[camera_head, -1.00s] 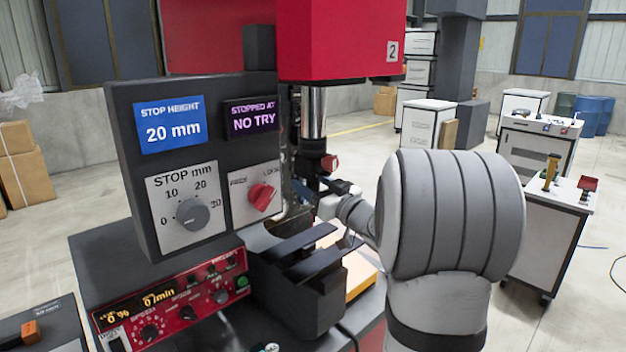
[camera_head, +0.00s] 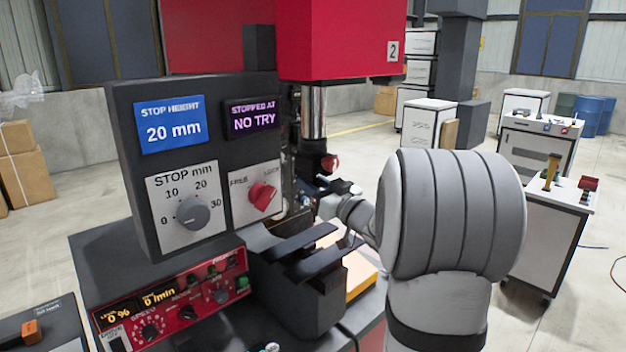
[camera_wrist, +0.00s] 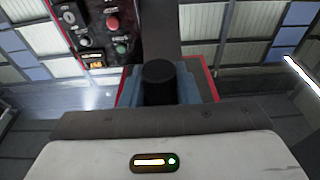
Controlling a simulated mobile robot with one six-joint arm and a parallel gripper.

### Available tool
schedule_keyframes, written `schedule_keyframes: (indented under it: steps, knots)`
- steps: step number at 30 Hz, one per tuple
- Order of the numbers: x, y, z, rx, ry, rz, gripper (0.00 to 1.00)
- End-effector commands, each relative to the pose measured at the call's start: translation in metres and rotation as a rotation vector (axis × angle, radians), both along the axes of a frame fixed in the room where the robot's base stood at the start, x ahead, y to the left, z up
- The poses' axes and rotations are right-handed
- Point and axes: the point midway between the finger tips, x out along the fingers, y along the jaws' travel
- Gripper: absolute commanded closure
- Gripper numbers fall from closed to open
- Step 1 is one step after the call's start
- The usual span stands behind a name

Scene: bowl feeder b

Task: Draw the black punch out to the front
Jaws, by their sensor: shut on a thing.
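The black punch (camera_wrist: 158,74) stands between the two blue-grey fingers of my gripper (camera_wrist: 158,88) in the wrist view, and its round dark end shows. The gripper is shut on it, with a finger on each side. In the head view my gripper (camera_head: 322,190) is small and partly hidden, just below the press's steel ram (camera_head: 313,112). The punch cannot be clearly made out there. A red knob (camera_head: 330,163) sits on the dark holder under the ram.
The control box (camera_head: 190,100) with the stop dial and red FREE/LOCK switch (camera_head: 262,196) stands close left of my gripper. A dark feeder block (camera_head: 305,285) and a red speed unit (camera_head: 170,300) lie below.

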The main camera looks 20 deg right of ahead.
Motion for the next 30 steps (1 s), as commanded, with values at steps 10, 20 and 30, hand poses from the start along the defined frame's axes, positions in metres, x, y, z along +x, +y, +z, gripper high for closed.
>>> schedule_keyframes:
  steps: [10,20,30]
  knots:
    - [-0.012,-0.005,0.000,0.001,-0.001,-0.001,1.00]
    - [-0.024,-0.009,-0.001,0.000,0.001,-0.001,1.00]
    - [-0.037,-0.014,0.000,-0.001,0.000,-0.001,1.00]
